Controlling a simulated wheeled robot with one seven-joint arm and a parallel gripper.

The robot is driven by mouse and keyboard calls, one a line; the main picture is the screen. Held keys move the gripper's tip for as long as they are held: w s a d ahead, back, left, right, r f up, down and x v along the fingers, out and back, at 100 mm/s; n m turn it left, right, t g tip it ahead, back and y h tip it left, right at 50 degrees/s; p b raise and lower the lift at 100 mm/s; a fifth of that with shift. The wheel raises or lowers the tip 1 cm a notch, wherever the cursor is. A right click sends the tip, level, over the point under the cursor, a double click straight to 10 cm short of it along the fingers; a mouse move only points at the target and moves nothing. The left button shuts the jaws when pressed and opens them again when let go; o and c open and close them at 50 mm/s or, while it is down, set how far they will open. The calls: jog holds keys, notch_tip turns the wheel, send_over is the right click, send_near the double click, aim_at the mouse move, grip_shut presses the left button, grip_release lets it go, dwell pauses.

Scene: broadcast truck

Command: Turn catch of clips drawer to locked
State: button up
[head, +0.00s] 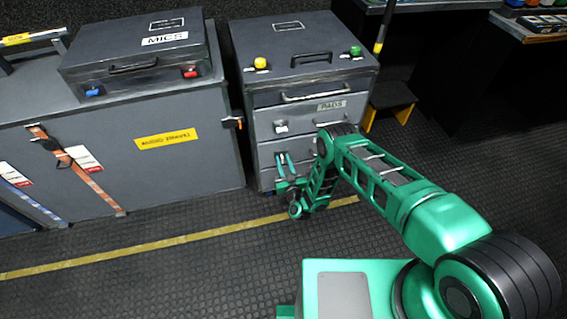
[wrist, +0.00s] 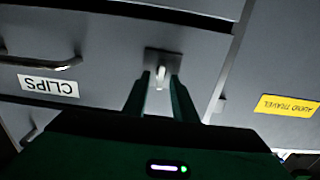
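The clips drawer (wrist: 105,58) has a grey front with a white CLIPS label (wrist: 48,86), upside down in the wrist view. Its catch is a small square plate (wrist: 152,56) with a pale lever (wrist: 160,77), which stands upright in the picture. My gripper (wrist: 161,84) has its two green fingers apart, one on each side of the lever. I cannot tell whether either finger touches it. In the head view my gripper (head: 286,158) is at the left part of the cabinet front, and my arm hides much of the lower drawers.
The grey drawer cabinet (head: 300,77) has another pale catch (head: 281,127) higher up. A long grey case (head: 190,165) with a yellow label (head: 167,139) stands to its left, with a MICS case (head: 135,62) on top. The floor in front is clear.

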grip_shut()
jog(key=m, duration=0.3)
jog(key=shift+d+f+m, duration=0.1)
jog(key=shift+d+m, duration=0.1)
jog(key=shift+m, duration=0.1)
jog(key=m, duration=0.4)
jog(key=shift+d+f+m, duration=0.1)
jog(key=shift+d+m, duration=0.1)
jog(key=shift+m, duration=0.1)
jog(key=m, duration=0.5)
jog(key=shift+w+d+f, duration=0.1)
jog(key=shift+d+f, duration=0.1)
jog(key=shift+f, duration=0.05)
jog(key=shift+d+f+m, duration=0.1)
jog(key=shift+f+m, duration=0.1)
jog(key=shift+m, duration=2.1)
